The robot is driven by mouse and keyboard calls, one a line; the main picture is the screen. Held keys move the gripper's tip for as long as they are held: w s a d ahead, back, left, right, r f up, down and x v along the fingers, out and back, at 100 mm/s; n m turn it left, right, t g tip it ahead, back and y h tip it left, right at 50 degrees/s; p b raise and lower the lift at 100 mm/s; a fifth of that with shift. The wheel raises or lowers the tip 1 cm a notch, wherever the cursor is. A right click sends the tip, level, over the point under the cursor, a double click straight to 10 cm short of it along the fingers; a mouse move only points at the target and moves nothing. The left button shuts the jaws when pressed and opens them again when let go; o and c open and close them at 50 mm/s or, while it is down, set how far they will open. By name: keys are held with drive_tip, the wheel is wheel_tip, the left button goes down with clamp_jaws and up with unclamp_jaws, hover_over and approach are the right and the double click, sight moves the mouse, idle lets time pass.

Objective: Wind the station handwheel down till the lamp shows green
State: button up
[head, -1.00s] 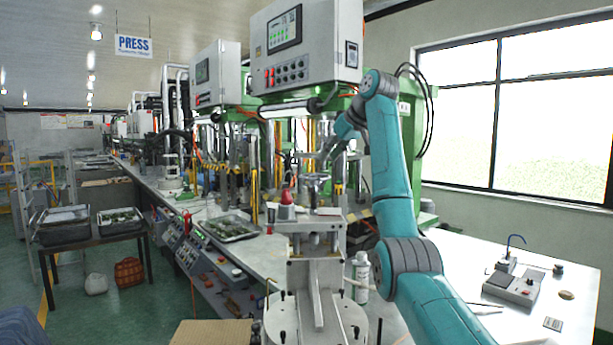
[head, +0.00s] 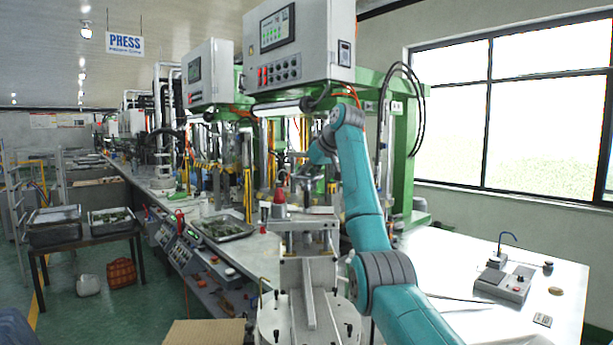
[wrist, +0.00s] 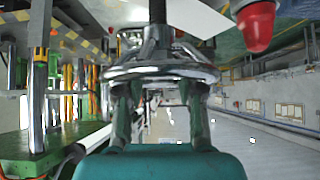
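The chrome handwheel (wrist: 160,68) lies across the middle of the wrist view on a dark upright spindle (wrist: 157,12). My gripper (wrist: 158,98) is right at the wheel. Its two teal-grey fingers stand well apart, and their tips meet the rim in the picture. The tips are partly hidden, so I cannot tell whether they clamp it. The station lamp (wrist: 257,25) is a red dome at the upper right. It also shows red in the head view (head: 279,196), left of the station's clamp. My gripper is small and cluttered in the head view.
A control cabinet (head: 298,45) hangs above the station, with green press frames (head: 405,150) behind. A parts tray (head: 224,228) lies on the bench at left. A white table (head: 460,262) at right holds a small device (head: 503,284). A cardboard box (head: 207,333) is in front.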

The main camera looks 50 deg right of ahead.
clamp_jaws()
drive_tip(key=shift+m, duration=0.3)
drive_tip(key=m+g+h, duration=0.1)
drive_tip(key=m+h, duration=0.1)
drive_tip(key=m, duration=0.1)
drive_tip(key=shift+a+h, duration=0.1)
drive_tip(key=shift+h, duration=0.2)
drive_tip(key=m+g+h, duration=0.1)
drive_tip(key=m, duration=0.1)
drive_tip(key=m+g+h, duration=0.2)
drive_tip(key=m, duration=0.1)
drive_tip(key=m+g+h, duration=0.1)
drive_tip(key=m+g, duration=0.2)
drive_tip(key=m, duration=0.2)
drive_tip(key=shift+g, duration=0.3)
drive_tip(key=shift+m+g, duration=1.1)
drive_tip(key=shift+m, duration=0.4)
drive_tip(key=shift+m+g, duration=0.4)
drive_tip(key=shift+m, duration=0.1)
